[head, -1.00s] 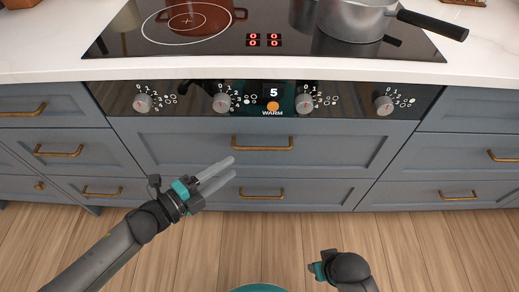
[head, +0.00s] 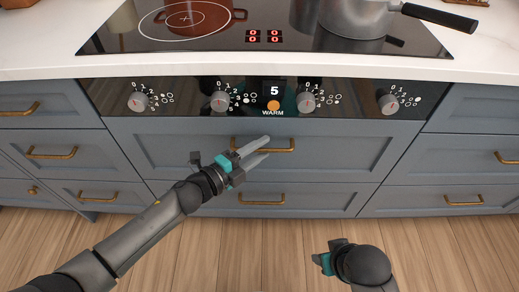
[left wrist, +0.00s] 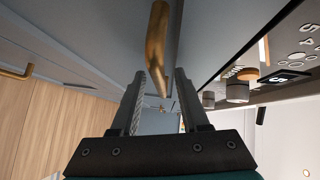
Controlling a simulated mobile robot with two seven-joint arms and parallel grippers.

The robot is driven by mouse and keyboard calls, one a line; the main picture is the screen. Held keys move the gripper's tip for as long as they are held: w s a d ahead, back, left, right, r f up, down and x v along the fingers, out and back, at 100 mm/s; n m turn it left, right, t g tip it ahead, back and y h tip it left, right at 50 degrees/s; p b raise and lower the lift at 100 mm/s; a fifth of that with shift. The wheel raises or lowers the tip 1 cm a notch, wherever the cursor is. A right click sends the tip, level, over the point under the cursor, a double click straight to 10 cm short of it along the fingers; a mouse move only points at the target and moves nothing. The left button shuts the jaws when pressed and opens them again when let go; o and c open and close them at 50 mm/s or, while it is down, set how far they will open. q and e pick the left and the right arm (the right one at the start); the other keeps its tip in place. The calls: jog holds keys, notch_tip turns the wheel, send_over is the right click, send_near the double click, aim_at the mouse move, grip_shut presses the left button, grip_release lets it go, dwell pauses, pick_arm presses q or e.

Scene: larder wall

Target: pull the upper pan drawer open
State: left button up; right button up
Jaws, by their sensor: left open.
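The upper pan drawer (head: 345,150) is a wide blue-grey front below the control panel, and it looks flush and shut. Its brass bar handle (head: 284,149) runs level across the middle. My left gripper (head: 266,147) is open, with its fingers over the left and middle part of the handle in the head view. In the left wrist view the handle (left wrist: 157,40) shows in line with the gap between the open fingers (left wrist: 160,100). Contact cannot be told. My right gripper (head: 325,262) is low in the head view, away from the drawer; its fingers are not clear.
A lower drawer with its own handle (head: 262,202) is right below. Knobs (head: 306,103) stick out from the control panel above. A steel pot (head: 352,18) and a brown pot stand on the hob. The wooden floor (head: 240,250) in front is clear.

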pick_arm(q)
grip_shut()
dwell(1.4)
